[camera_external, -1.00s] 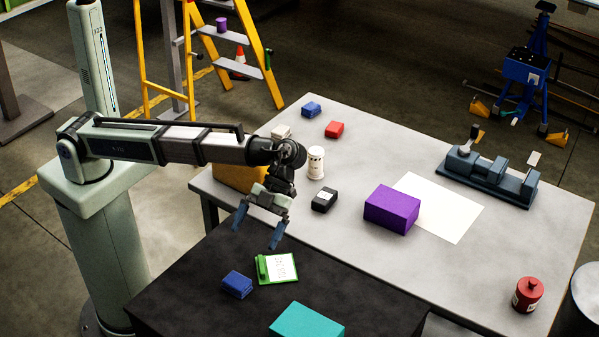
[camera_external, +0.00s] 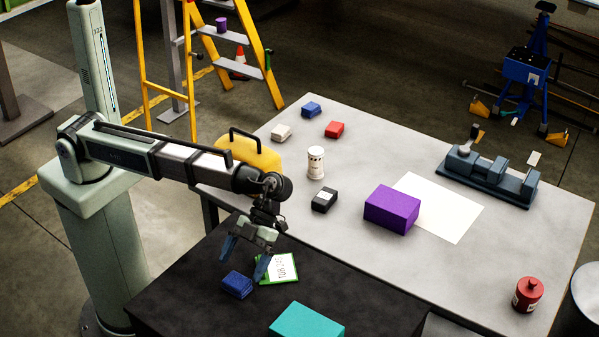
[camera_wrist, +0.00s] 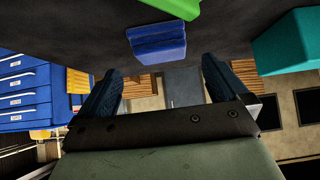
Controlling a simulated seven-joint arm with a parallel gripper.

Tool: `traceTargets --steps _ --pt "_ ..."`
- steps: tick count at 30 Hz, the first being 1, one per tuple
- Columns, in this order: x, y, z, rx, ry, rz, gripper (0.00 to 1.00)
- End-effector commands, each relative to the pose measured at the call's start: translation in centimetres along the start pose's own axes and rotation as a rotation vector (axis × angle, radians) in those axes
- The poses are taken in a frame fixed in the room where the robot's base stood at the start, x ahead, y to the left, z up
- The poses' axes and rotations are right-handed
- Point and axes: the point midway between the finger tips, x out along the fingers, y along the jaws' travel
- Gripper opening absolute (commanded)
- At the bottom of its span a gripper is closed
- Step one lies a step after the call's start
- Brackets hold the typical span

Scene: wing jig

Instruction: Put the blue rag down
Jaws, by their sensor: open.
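A folded blue rag (camera_external: 237,285) lies on the black table (camera_external: 180,288); it also shows at the top middle of the wrist view (camera_wrist: 157,42). My gripper (camera_external: 244,266) is open and empty. In the external view its fingers hang just above and behind the rag, apart from it. In the wrist view the rag lies beyond and between the two fingers (camera_wrist: 162,72). A second folded blue cloth (camera_external: 311,110) lies at the far end of the grey table (camera_external: 450,275).
A green clipboard (camera_external: 284,269) lies right beside the rag, partly behind a finger. A teal box (camera_external: 307,321) stands at the front of the black table. The grey table holds a purple box (camera_external: 392,209), a black box (camera_external: 324,200) and a yellow case (camera_external: 262,153).

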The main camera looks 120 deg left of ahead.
Motion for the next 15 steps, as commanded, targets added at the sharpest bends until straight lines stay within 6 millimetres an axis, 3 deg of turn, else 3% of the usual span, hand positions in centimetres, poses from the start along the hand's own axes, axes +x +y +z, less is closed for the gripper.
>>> traceTargets --steps 5,15 --pt "0.9 0.0 0.1 0.000 0.000 0.000 1.00" --pt "4.9 0.0 0.5 0.000 0.000 0.000 1.00"
